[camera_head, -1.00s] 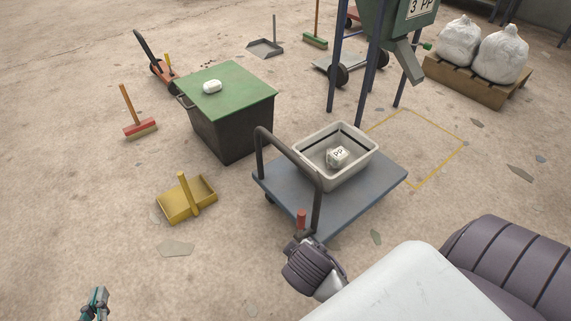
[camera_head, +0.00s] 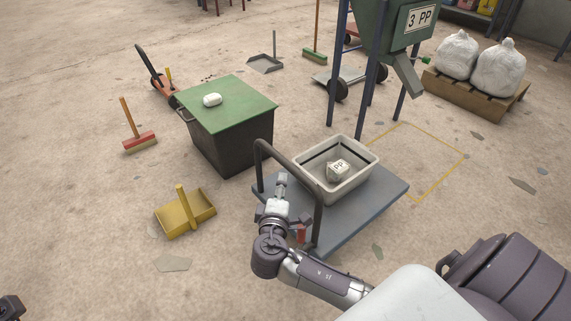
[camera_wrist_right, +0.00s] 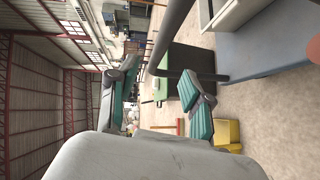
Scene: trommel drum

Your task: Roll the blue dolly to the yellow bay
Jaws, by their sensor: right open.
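The blue dolly (camera_head: 368,208) stands on the floor with a grey bin (camera_head: 357,184) on its deck, holding a block marked PP (camera_head: 337,169). Its dark push handle (camera_head: 290,166) rises at the near left end and also shows in the right wrist view (camera_wrist_right: 243,74). My right gripper (camera_head: 281,180) is open at the handle, overlapping it in the head view; contact is unclear. Its teal fingers are spread in the wrist view (camera_wrist_right: 160,93). The yellow bay outline (camera_head: 440,184) lies beyond the dolly. Only a dark part, probably my left gripper (camera_head: 10,308), shows at the lower left corner.
A green-lidded box (camera_head: 228,130) and a yellow scoop (camera_head: 186,211) stand left of the dolly. The hopper legs (camera_head: 366,100) stand behind the dolly, near the bay. A pallet (camera_head: 470,91) with white sacks is at back right. The bay floor looks clear.

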